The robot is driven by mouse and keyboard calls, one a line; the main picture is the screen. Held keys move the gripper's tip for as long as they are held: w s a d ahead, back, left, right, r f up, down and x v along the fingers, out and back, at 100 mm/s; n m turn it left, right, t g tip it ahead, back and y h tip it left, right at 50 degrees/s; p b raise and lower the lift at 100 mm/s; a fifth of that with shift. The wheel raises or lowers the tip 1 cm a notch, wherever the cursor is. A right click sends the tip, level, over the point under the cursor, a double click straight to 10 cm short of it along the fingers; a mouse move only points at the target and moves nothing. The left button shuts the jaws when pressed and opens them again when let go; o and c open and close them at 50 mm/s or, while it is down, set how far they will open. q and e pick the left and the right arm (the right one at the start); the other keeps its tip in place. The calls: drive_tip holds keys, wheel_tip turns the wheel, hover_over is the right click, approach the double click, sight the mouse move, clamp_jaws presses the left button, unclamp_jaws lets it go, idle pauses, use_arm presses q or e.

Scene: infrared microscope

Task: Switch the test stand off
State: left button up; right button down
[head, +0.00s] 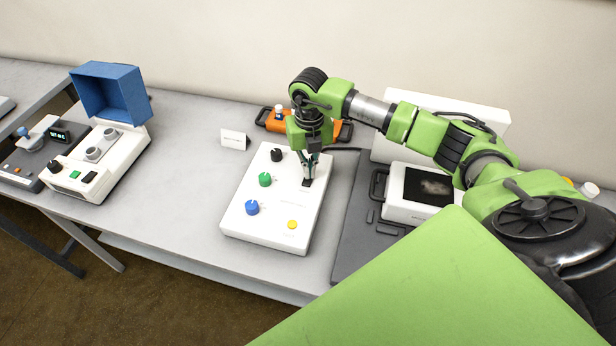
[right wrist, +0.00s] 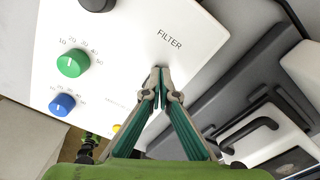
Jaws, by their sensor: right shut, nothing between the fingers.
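A white control box (head: 243,222) stands on the table, with a black knob (head: 276,155), a green knob (head: 264,180), a blue knob (head: 252,207) and a yellow button (head: 292,224) on top. A small black switch (head: 306,183) sits near its right edge. My right gripper (head: 309,177) is shut and empty, pointing down at this switch. In the right wrist view its fingertips (right wrist: 160,72) meet just below the word FILTER and hide the switch. I cannot tell whether they touch it. Which device is the test stand is not readable. My left gripper is not in view.
A dark tray (head: 362,235) with a white screen unit (head: 405,212) lies to the right. An orange device (head: 269,119) and a small white card (head: 233,139) stand behind. A white unit with a blue hood (head: 108,93) stands at the left, with bare table between.

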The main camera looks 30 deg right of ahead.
drive_tip(key=shift+r+p, duration=2.4)
drive_tip(key=shift+r, duration=1.1)
drive_tip(key=shift+f, duration=0.1)
